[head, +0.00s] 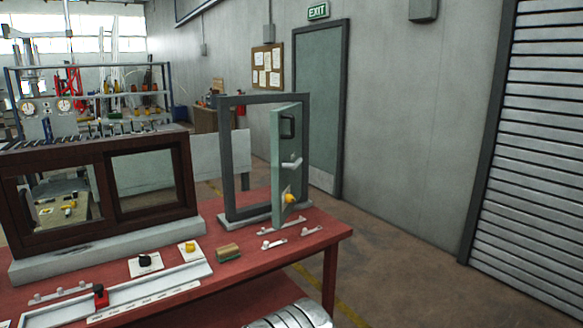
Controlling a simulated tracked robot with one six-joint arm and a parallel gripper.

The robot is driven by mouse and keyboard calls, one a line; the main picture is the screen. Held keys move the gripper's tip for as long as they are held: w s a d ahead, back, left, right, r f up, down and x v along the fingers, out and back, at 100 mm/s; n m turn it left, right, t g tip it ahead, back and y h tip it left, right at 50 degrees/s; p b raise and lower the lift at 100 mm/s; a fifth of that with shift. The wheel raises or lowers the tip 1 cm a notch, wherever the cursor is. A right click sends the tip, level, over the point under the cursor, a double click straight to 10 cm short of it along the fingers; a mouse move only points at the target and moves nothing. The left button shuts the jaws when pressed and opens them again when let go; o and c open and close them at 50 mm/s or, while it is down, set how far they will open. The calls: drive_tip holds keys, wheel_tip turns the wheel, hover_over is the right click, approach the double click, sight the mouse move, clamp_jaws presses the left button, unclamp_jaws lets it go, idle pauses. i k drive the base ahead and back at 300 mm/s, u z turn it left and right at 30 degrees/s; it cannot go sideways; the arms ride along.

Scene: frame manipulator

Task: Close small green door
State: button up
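The small green door (281,137) stands open in its dark grey frame (226,158) on the red table, in the head view. The door appears hinged at the frame's right post. Its free left edge is swung out toward me, leaving the frame's opening clear. On the door's face are a dark small window or plate (287,127), a pale lever handle (291,162) and a yellow knob (289,198). My gripper is not in view, and nothing is seen touching the door.
The red table (240,262) carries a brown double-window frame (104,226) at left, a slider rail (150,291), a wooden block (228,252) and several small handles (272,244) before the door. A large green exit door (322,110) is in the wall behind. Floor to the right is clear.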

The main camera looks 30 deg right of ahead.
sight(286, 121)
drive_tip(key=z, duration=0.45)
drive_tip(key=i, duration=1.3)
drive_tip(key=u, duration=0.4)
